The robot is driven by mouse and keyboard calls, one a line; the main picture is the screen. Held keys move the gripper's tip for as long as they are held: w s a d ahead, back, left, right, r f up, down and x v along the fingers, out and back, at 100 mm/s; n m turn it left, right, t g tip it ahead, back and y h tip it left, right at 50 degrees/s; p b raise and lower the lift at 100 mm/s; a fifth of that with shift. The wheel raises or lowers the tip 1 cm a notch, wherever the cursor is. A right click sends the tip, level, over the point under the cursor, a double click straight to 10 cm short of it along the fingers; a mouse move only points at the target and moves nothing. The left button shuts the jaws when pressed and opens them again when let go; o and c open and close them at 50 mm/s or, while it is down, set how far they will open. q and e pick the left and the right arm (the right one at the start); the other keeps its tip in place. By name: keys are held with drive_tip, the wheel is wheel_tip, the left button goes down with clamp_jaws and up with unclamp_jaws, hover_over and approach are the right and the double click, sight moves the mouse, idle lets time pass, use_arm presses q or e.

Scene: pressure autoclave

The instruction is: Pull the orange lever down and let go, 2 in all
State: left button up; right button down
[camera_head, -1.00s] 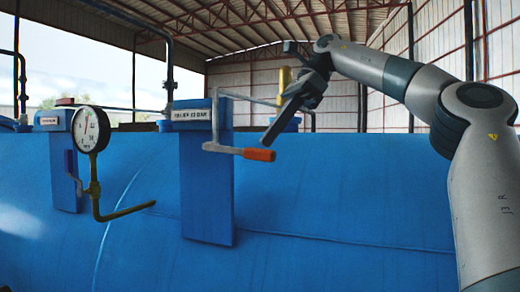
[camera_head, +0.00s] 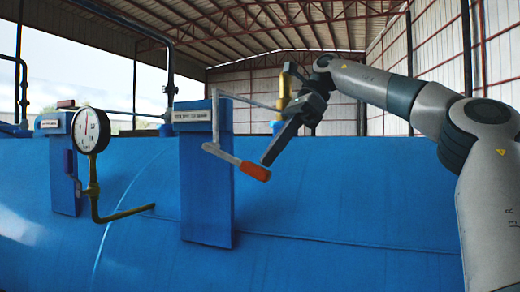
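The orange lever (camera_head: 256,172) is the grip at the end of a grey bent arm, on the front of a blue upright panel (camera_head: 206,215) with a white label. The grip slopes down to the right. My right gripper (camera_head: 272,155) comes in from the right, just above and to the right of the orange grip. Its dark finger points down and left, close to the grip; I cannot tell whether they touch. The gap between its fingers is not clear. My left gripper is not in view.
A round pressure gauge (camera_head: 91,131) on a brass pipe stands at the left, before a smaller blue panel (camera_head: 63,180). A brass valve (camera_head: 283,90) stands behind my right gripper. The big blue vessel (camera_head: 350,190) fills the lower view.

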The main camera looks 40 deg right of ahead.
drive_tip(key=shift+s+d+r+p, duration=0.15)
drive_tip(key=shift+d+r+p, duration=0.15)
drive_tip(key=shift+p, duration=0.3)
drive_tip(key=shift+s+d+r+p, duration=0.1)
drive_tip(key=shift+s+d+p, duration=0.2)
drive_tip(key=shift+d, duration=0.25)
drive_tip(key=shift+s+d+r+p, duration=0.1)
drive_tip(key=shift+s+d+p, duration=0.15)
drive_tip(key=shift+d, duration=0.3)
drive_tip(key=shift+r, duration=0.15)
drive_tip(key=v, duration=0.7)
drive_tip(key=shift+d, duration=0.15)
drive_tip(key=shift+s, duration=0.15)
